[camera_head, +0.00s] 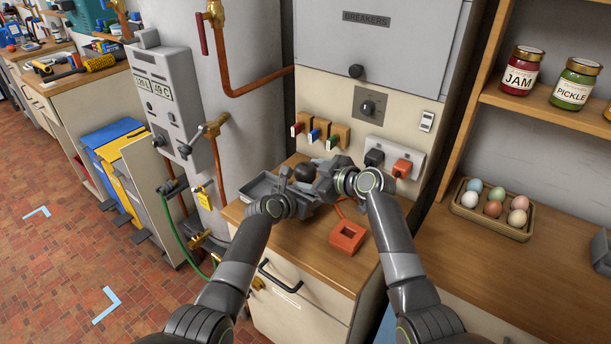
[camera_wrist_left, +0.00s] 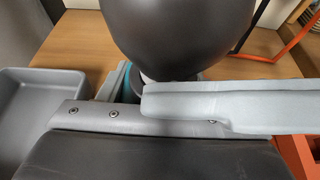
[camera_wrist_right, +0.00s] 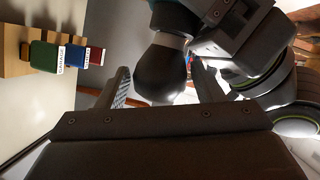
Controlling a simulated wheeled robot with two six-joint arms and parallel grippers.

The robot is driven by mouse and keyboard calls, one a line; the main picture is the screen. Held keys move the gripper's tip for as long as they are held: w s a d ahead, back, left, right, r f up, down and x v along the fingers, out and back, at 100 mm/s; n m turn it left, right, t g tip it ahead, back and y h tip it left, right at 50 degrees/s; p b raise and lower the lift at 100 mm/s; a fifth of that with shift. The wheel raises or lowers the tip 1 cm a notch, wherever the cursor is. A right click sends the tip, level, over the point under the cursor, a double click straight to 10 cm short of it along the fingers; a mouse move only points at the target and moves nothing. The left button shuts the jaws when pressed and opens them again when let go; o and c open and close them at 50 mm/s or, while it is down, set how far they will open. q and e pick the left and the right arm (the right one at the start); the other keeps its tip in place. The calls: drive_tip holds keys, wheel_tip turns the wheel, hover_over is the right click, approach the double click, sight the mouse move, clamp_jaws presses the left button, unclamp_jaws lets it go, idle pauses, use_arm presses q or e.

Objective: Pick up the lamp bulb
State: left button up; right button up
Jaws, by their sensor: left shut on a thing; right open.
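The lamp bulb (camera_head: 305,172) is dark and rounded. It is above the wooden counter between my two grippers. In the left wrist view the dark globe (camera_wrist_left: 190,35) is large, with a pale neck at its lower end. My left gripper (camera_head: 292,187) is shut on the bulb at its neck end; the fingers hide much of the base. My right gripper (camera_head: 322,178) is open. In the right wrist view the bulb (camera_wrist_right: 160,78), with a pale band, lies between its spread fingers. Whether either finger touches it, I cannot tell.
A grey tray (camera_head: 262,186) stands left of the grippers on the counter (camera_head: 300,235). An orange square block with a hole (camera_head: 347,236) sits in front. An egg tray (camera_head: 465,207) stands right.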

drive_tip(key=shift+w+a+f, duration=0.1)
drive_tip(key=shift+a, duration=0.05)
drive_tip(key=shift+c, duration=0.4)
drive_tip(key=c, duration=0.7)
drive_tip(key=shift+o, duration=0.2)
wheel_tip(320, 180, up, 10)
drive_tip(key=shift+r, duration=0.1)
use_arm(q)
drive_tip(key=o, duration=1.4)
drive_tip(key=shift+c, duration=0.2)
drive_tip(key=shift+s+a, duration=0.1)
drive_tip(key=shift+s, duration=0.05)
